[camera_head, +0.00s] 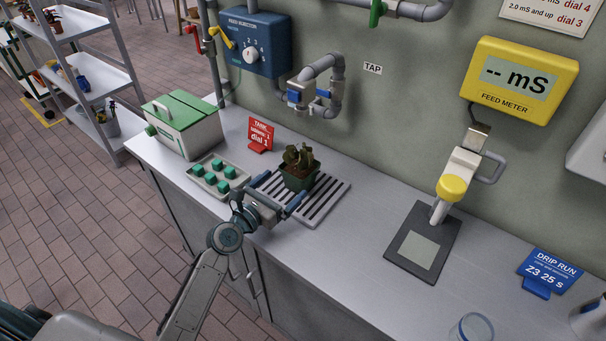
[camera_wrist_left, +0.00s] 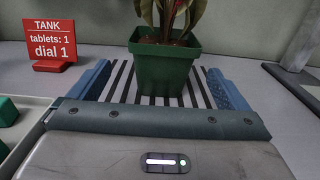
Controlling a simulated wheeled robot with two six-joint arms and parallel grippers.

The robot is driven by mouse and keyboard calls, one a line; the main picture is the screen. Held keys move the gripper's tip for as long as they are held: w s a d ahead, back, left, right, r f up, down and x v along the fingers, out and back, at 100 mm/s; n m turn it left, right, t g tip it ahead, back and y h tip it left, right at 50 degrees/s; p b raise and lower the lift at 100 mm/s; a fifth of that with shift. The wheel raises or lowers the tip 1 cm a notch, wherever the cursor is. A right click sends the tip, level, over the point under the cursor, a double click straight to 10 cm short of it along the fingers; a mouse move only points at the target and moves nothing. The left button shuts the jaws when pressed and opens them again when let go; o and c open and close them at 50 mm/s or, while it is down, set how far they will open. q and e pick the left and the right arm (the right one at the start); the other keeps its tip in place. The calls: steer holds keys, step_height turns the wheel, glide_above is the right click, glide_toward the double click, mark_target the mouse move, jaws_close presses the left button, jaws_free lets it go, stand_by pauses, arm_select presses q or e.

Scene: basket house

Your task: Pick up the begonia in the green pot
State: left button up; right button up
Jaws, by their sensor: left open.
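The begonia (camera_head: 299,157) has dark brownish-green leaves and stands upright in a green pot (camera_head: 297,178) on a slatted drip tray (camera_head: 327,200) on the counter. In the left wrist view the green pot (camera_wrist_left: 167,68) is straight ahead, with the begonia's stems (camera_wrist_left: 170,18) rising from it and the leaf tops cut off. My left gripper (camera_head: 280,203) is open at the near side of the pot. Its two blue fingers (camera_wrist_left: 160,88) lie left and right of the pot, with gaps on both sides. My right gripper is in neither view.
A tray of green tablets (camera_head: 215,176) and a green-lidded box (camera_head: 185,125) are left of my gripper. A red tank sign (camera_head: 260,135) stands behind. Pipes (camera_head: 318,90) hang on the wall above. Bare counter lies between.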

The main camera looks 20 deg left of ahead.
mark_target(299, 170)
arm_select(q)
steer(key=shift+x, duration=0.9)
steer(key=shift+w+d, duration=0.15)
steer(key=shift+w, duration=0.2)
steer(key=x, duration=0.4)
steer(key=shift+w+d+p, duration=0.2)
steer(key=shift+d+p, duration=0.05)
steer(key=shift+p, duration=0.05)
steer(key=shift+w+d+f, duration=0.1)
steer(key=shift+w, duration=0.15)
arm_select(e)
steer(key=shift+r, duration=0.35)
arm_select(q)
steer(key=shift+c, duration=0.5)
steer(key=c, duration=1.1)
steer(key=shift+c, duration=0.3)
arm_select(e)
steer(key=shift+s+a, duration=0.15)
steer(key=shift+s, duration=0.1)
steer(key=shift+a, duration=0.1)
